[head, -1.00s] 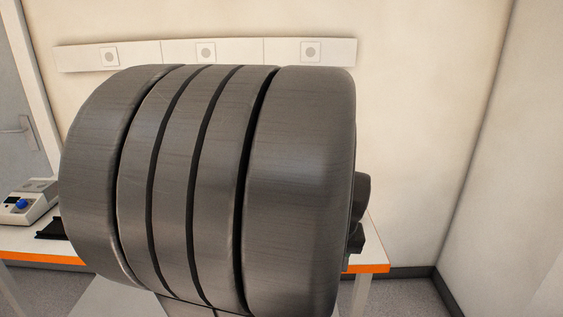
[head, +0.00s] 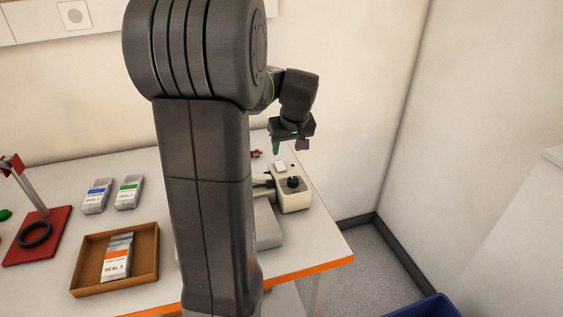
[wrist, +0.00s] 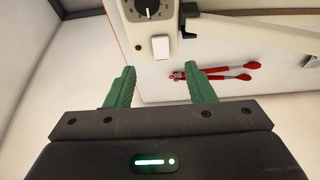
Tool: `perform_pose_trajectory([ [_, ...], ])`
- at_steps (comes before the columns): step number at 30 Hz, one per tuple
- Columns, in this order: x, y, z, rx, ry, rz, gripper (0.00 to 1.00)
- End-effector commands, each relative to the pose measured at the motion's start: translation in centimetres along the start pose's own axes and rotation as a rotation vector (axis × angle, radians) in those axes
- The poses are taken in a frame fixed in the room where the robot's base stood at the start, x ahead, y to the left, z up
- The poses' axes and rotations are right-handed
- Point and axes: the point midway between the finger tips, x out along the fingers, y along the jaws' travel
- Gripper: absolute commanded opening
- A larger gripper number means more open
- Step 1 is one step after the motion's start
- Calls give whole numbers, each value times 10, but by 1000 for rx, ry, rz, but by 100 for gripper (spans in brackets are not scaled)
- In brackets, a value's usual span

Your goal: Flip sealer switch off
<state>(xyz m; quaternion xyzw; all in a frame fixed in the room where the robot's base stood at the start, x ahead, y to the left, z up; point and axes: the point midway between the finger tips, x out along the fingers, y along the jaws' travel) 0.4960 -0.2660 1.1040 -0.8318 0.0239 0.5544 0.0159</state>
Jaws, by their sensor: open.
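The sealer (head: 294,203) is a cream device near the right end of the table, partly hidden behind my arm in the head view. It has a black knob (head: 293,183) and a white switch (head: 281,166) behind the knob. In the wrist view the switch (wrist: 161,47) sits on the sealer's end (wrist: 148,32), beside the knob (wrist: 149,8). My gripper (wrist: 160,88) has green fingers, open and empty. The switch appears centred between them, just past the tips. In the head view my gripper (head: 277,147) is above the switch, apart from it.
A red-handled tool (wrist: 225,72) lies on the table near the sealer. A brown tray (head: 84,288) holds a pouch marked SEAL 3 (head: 117,260). A red stand base (head: 22,251) is at the left. A blue bin (head: 428,307) is on the floor at right.

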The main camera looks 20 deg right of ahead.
Motion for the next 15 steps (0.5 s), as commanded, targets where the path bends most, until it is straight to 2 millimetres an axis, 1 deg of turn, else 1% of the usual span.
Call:
perform_pose_trajectory([
  [1, 12, -1, 1, 0, -6, -3, 49],
  [6, 47, 0, 1, 0, -6, -2, 49],
  [12, 81, -1, 1, -1, -5, -2, 49],
  [15, 92, -1, 1, 0, -4, -2, 49],
])
